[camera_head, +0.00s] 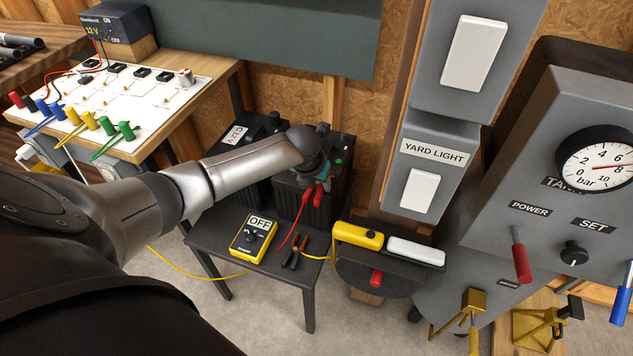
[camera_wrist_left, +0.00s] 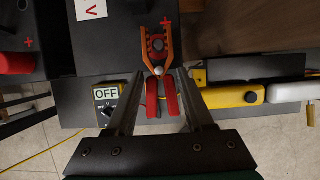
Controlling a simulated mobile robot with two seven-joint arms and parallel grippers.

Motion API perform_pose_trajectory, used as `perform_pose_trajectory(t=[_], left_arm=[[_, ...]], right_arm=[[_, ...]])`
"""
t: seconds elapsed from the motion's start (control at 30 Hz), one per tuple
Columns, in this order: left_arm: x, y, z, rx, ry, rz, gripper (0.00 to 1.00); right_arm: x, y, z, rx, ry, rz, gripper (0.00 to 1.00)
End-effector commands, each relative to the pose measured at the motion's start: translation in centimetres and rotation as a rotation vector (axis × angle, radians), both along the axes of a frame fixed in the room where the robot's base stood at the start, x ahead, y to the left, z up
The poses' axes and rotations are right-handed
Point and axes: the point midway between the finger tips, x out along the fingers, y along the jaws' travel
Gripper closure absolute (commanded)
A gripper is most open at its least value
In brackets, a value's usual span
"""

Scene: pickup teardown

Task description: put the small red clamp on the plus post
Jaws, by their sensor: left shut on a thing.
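The small red clamp (camera_head: 314,197) is at the front battery (camera_head: 300,208) on the low dark table. In the left wrist view, its red handles (camera_wrist_left: 172,104) lie between my left gripper's fingers (camera_wrist_left: 162,100). Its orange jaws (camera_wrist_left: 172,48) lie on either side of the plus post (camera_wrist_left: 158,46), beside a red plus mark. Whether they touch the post is hard to tell. In the head view my left gripper (camera_head: 318,176) is over the battery's top, largely hidden by its own wrist. My right gripper is out of view.
A yellow meter reading OFF (camera_head: 255,238) and a dark clamp (camera_head: 295,251) lie on the low table (camera_head: 215,236). A second battery (camera_head: 257,135) stands behind to the left.

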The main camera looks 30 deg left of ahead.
Motion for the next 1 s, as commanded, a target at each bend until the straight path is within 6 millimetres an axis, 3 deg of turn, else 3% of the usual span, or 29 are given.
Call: perform_pose_trajectory(t=[0.33, 1.0], left_arm=[[0.0, 0.0, 0.0, 0.0, -0.001, 0.0, 1.0], [0.1, 0.0, -1.4, -0.001, -0.001, 0.0, 1.0]], right_arm=[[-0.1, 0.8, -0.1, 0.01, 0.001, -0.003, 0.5], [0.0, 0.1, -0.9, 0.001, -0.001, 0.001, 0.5]])
